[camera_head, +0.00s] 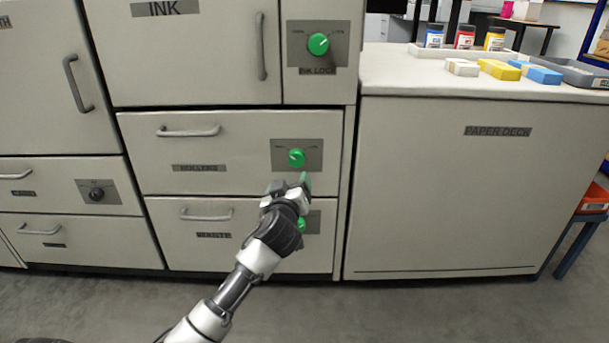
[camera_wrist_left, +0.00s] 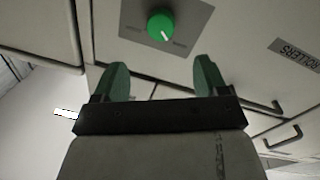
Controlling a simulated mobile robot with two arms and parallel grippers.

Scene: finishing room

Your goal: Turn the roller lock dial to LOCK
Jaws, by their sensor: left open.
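The roller lock dial (camera_head: 296,158) is a green round knob on a grey plate (camera_head: 314,147) at the right of the ROLLERS drawer. It also shows in the left wrist view (camera_wrist_left: 160,25), with a white pointer mark on its face. My left gripper (camera_head: 290,184) is just below the dial in the head view. Its two green fingers are open in the left wrist view (camera_wrist_left: 161,80), on either side of the dial's line, with the dial apart beyond the tips. The small words on the plate are too small to read. My right gripper is not in view.
The ink lock dial (camera_head: 318,44) is above. Another green dial (camera_head: 301,224) on the drawer below is partly hidden by my arm. A dark dial (camera_head: 96,194) is at left. The ROLLERS drawer handle (camera_head: 188,131) sticks out. The paper deck cabinet (camera_head: 450,190) stands at right.

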